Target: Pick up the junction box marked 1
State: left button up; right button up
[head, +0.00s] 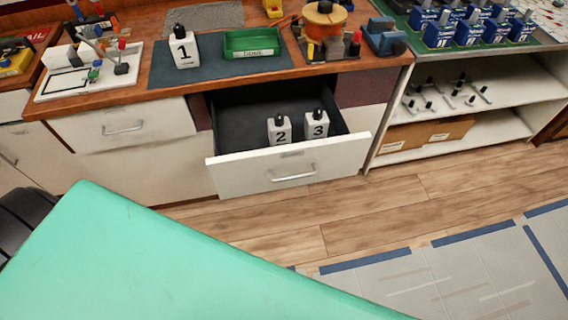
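The junction box marked 1 (185,52) is a white box with a black knob on top. It stands upright on a dark mat (214,72) on the wooden counter, left of a green tray. Two similar white boxes, marked 2 (279,133) and 3 (316,128), stand upright side by side in an open drawer below the counter. Neither of my grippers shows in the head view.
The open drawer (262,177) juts out from the counter front. A green tray (251,51) labelled DONE sits on the mat. An orange spool (324,20) stands right of it, and a white board (88,81) with parts lies at left. Wooden floor (400,205) in front is clear.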

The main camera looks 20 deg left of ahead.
aim_at(183, 49)
jog(key=u, duration=1.35)
jog(key=i+j+z, duration=0.15)
jog(key=i+j, duration=0.4)
jog(key=i+j+z, duration=0.15)
jog(key=i+j, duration=0.35)
jog(key=j, duration=0.15)
